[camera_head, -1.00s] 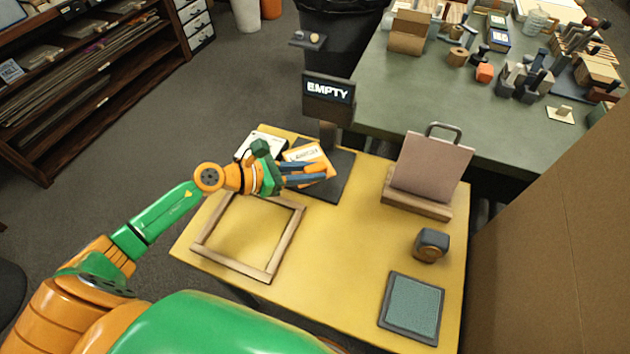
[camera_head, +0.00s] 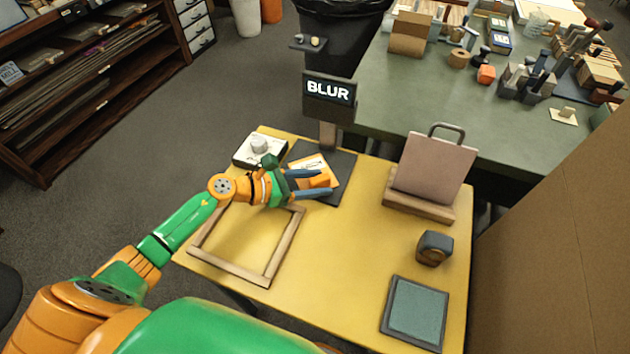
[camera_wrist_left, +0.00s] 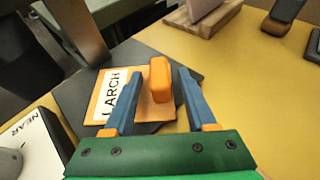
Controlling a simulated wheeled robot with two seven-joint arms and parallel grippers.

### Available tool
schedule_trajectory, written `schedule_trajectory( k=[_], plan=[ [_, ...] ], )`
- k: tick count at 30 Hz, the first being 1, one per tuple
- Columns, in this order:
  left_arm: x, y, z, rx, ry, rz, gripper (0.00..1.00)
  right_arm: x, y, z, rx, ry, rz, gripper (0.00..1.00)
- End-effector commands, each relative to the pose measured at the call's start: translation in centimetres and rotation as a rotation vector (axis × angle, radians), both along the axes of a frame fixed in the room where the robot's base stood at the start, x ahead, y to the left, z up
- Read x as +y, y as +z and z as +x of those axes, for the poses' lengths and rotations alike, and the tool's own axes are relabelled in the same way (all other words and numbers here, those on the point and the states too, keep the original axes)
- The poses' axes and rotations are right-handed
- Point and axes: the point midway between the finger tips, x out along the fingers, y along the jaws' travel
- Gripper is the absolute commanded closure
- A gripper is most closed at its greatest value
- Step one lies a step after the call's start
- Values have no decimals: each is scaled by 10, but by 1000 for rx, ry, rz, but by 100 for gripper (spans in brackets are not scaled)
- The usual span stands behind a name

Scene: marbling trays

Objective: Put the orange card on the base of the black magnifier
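The orange card (camera_head: 316,165) with a white LARCH label lies on the black base (camera_head: 342,164) of the magnifier, whose screen (camera_head: 329,89) reads BLUR. In the left wrist view, the card (camera_wrist_left: 99,106) has an upright orange grip block (camera_wrist_left: 160,80), and the base (camera_wrist_left: 75,97) shows around the card. My left gripper (camera_head: 326,182) is over the card, its blue fingers open on either side of the block. In the left wrist view, gaps show between the block and both fingers (camera_wrist_left: 160,84). The fingers hide part of the card. My right gripper is not in view.
A white box with a grey knob (camera_head: 247,151) stands left of the base. A wooden frame (camera_head: 232,268) lies in front. A board in a wooden stand (camera_head: 415,204), a dark block (camera_head: 434,248) and a teal pad (camera_head: 414,311) are at right. The yellow table's middle is clear.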

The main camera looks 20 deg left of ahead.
Motion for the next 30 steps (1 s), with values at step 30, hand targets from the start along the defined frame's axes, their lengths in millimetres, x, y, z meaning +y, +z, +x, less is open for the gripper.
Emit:
schedule_trajectory(
  k=[30],
  plan=[
    [81, 49, -76, 0, -1, 0, 44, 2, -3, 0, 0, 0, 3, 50]
  ],
)
